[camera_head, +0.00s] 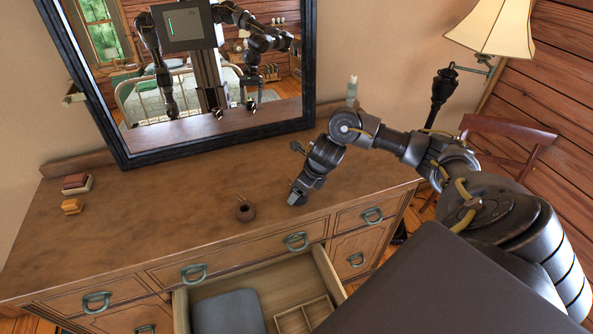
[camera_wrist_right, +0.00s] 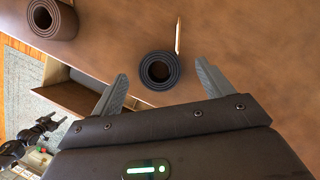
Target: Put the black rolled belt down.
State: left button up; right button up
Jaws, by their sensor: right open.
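The black rolled belt (camera_wrist_right: 160,71) lies on the wooden dresser top (camera_wrist_right: 240,50) in the right wrist view. It sits between the spread fingertips of my right gripper (camera_head: 297,198), with a visible gap on each side. The right gripper is open and holds nothing. In the head view it is low over the dresser top (camera_head: 150,225), and I cannot make out the black belt there. A dark arm, likely my left, shows small in the lower left of the right wrist view; its gripper (camera_wrist_right: 46,122) is too small to read.
A brown rolled belt (camera_head: 245,211) stands left of my right gripper. A top drawer (camera_head: 270,295) is open, with a grey folded item (camera_head: 228,312) inside. A framed mirror (camera_head: 120,163) stands at the back. Small boxes (camera_head: 76,183) lie far left. The dresser's left middle is clear.

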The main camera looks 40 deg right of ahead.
jog(key=shift+x, duration=0.85)
jog(key=shift+c, duration=0.2)
jog(key=c, duration=1.1)
jog(key=shift+r, duration=0.1)
